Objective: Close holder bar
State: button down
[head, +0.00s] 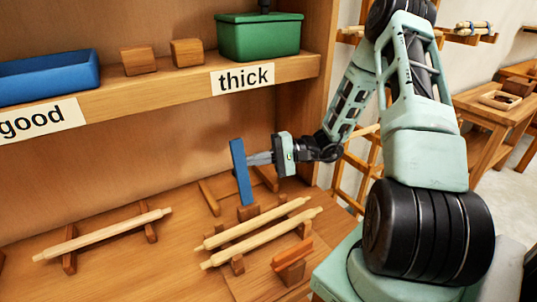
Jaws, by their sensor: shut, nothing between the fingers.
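A blue bar (241,172), which looks like the holder bar, stands nearly upright, its top leaning slightly left. Its lower end is by a small wooden block (248,212) on the bench. My gripper (250,159) points left, its fingers shut and empty. The fingertips are at the right side of the blue bar, about mid-height; I cannot tell whether they touch it. Two pale wooden rods (254,225) (262,238) lie side by side on wooden supports just below the bar in the picture.
Another rod (103,235) lies on two supports at the left. An orange-brown block (292,254) stands at the front right. The shelf above holds a blue bin (48,78), a green bin (259,37) and two wooden blocks (138,60) (187,52). A side panel (318,110) rises behind my arm.

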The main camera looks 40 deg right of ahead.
jog(key=shift+w+a, duration=0.25)
jog(key=shift+a, duration=0.2)
jog(key=shift+s+f, duration=0.1)
